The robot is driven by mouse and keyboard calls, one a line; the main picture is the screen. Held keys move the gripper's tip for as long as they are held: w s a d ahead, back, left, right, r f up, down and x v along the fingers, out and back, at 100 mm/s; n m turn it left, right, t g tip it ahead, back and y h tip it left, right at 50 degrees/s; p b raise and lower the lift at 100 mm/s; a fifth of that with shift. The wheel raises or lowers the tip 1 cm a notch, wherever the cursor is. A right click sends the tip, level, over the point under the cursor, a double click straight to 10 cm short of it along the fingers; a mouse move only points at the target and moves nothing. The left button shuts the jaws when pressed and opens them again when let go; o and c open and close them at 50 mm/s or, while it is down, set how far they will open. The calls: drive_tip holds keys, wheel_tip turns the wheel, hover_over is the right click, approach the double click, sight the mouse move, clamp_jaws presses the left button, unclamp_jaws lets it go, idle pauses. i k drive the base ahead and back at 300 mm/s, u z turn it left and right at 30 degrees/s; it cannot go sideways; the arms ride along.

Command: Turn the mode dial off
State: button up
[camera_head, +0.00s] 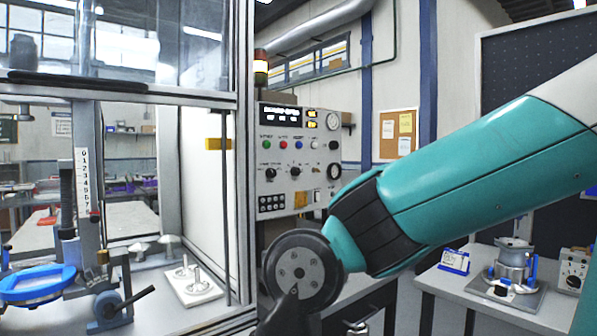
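A grey control panel (299,150) stands upright in the middle of the camera_head view, partly behind my arm. It carries coloured buttons, a gauge and several small black knobs. No label is readable, so I cannot tell which one is the mode dial. My gripper (288,316) shows only as a dark shape at the bottom, below the round wrist joint. Its fingers cannot be made out, and it is apart from both dials.
A glass-walled, metal-framed cabinet (241,150) fills the left, with a blue ring fixture (37,284) and a white plate (193,284) inside. A bench at right holds a machined housing (513,262) and a blue-framed card (454,260). My arm crosses the right half.

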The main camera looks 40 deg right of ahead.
sight(271, 173)
drive_tip(key=k, duration=0.6)
drive_tip(key=z, duration=0.75)
drive_tip(key=i, duration=1.5)
drive_tip(key=u, duration=0.7)
